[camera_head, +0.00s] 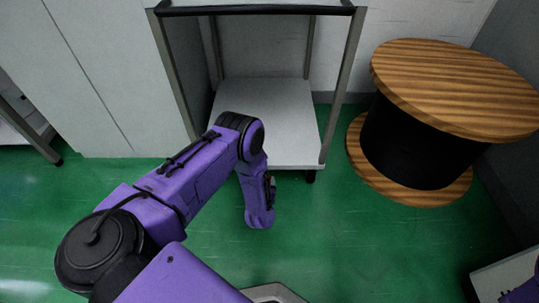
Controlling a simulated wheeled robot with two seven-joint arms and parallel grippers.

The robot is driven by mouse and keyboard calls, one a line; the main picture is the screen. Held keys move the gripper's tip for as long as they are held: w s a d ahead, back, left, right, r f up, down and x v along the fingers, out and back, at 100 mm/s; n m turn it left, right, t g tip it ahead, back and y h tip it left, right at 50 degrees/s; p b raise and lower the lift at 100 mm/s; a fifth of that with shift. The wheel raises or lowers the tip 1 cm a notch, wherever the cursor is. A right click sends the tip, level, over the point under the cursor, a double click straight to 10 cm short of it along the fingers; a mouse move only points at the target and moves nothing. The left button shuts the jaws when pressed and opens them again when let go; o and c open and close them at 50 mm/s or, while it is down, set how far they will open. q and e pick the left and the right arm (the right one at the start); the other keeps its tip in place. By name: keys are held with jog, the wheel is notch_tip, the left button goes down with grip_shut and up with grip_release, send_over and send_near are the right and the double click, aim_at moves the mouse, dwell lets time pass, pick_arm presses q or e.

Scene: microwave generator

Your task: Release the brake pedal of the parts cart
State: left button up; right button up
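The parts cart (265,105) stands at the back centre against the wall, with grey posts, a black top edge and a pale lower shelf. A small dark caster (311,176) shows under its front right corner. I cannot make out a brake pedal; the cart's front left foot is hidden behind my purple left arm. That arm reaches in from the lower left and bends down in front of the shelf. Its fingers do not show. Only a sliver of purple, likely my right arm, shows at the bottom right corner, without its gripper.
A large cable spool (455,90) with a wooden top and black drum stands right of the cart. White cabinet panels (85,80) are at the left. A pale box-like object (490,278) is at the bottom right. Green floor (350,240) is clear between them.

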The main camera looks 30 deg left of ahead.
pick_arm(q)
jog(key=o, duration=1.4)
jog(key=shift+s+d+r, duration=0.15)
jog(key=shift+s+r, duration=0.05)
jog(key=shift+r, duration=0.05)
jog(key=p+v, duration=0.4)
jog(key=v, duration=0.6)
jog(key=shift+f, duration=0.1)
